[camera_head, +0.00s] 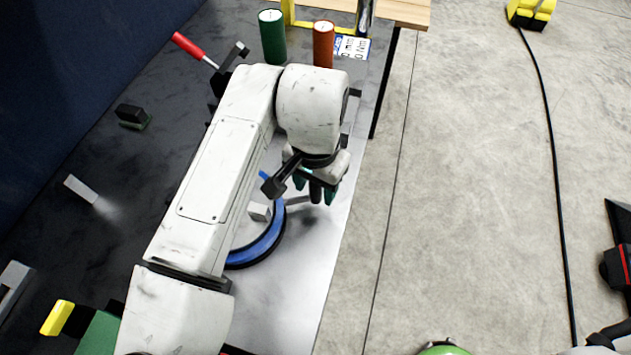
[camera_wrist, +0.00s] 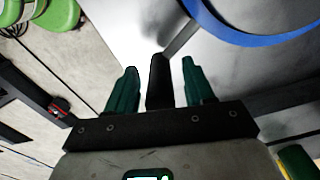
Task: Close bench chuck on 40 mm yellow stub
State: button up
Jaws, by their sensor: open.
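The bench chuck shows as a blue ring (camera_head: 267,246) around a pale face with a grey block (camera_head: 259,211), partly hidden by my arm. Its blue ring also shows in the wrist view (camera_wrist: 265,37). A grey bar (camera_head: 297,200) runs from the ring to a black grip (camera_wrist: 158,82). My gripper (camera_head: 315,188) is open, its green fingers on either side of the black grip. In the wrist view, gaps show between the grip and both fingers (camera_wrist: 159,68). I cannot make out the yellow stub; my arm covers part of the chuck.
A green cylinder (camera_head: 272,37) and an orange cylinder (camera_head: 323,44) stand at the back of the bench. A red-handled lever (camera_head: 188,46) is at the back left, a black block (camera_head: 131,115) at left. Open floor (camera_head: 470,180) lies right of the bench edge.

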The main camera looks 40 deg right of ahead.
grip_shut()
dwell(0.5)
